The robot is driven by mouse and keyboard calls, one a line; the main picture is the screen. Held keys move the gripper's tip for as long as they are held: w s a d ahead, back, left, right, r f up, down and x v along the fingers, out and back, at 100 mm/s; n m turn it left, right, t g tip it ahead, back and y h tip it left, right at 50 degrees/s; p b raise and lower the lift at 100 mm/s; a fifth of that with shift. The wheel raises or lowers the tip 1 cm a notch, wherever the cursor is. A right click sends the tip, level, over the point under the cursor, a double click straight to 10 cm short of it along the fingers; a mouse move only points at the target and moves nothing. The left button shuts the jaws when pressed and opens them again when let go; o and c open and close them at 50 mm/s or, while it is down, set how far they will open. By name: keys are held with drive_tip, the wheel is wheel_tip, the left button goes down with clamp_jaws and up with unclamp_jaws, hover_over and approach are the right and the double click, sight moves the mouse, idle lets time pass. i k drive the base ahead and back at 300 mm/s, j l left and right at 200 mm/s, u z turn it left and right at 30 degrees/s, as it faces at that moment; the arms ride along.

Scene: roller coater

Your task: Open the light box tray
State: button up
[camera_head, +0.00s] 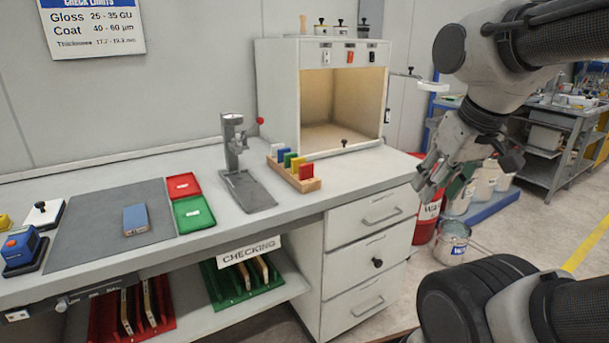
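The light box (277,80) is a pale grey cabinet at the back of the bench, with a lit, cream interior open at the front. Its tray (325,153) lies along the bottom of the opening and looks pushed in. A small dark knob (345,142) stands at the tray's front edge. My gripper (437,186) hangs to the right of the light box, in front of the bench's right end. Its fingers point down and left, look spread apart, and hold nothing visible. It is clear of the tray and the knob.
A wooden rack of coloured panels (294,174) stands just in front of the light box's left side. A grey gauge stand (240,165) is left of it. Drawers (362,230) with handles face the front. Buckets (453,242) stand on the floor at right.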

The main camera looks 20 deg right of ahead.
sight(318, 142)
drive_tip(key=i+l, duration=0.45)
drive_tip(key=i, duration=0.15)
drive_tip(key=i+l+u, duration=0.15)
drive_tip(key=i+l, duration=0.25)
drive_tip(key=i, duration=0.15)
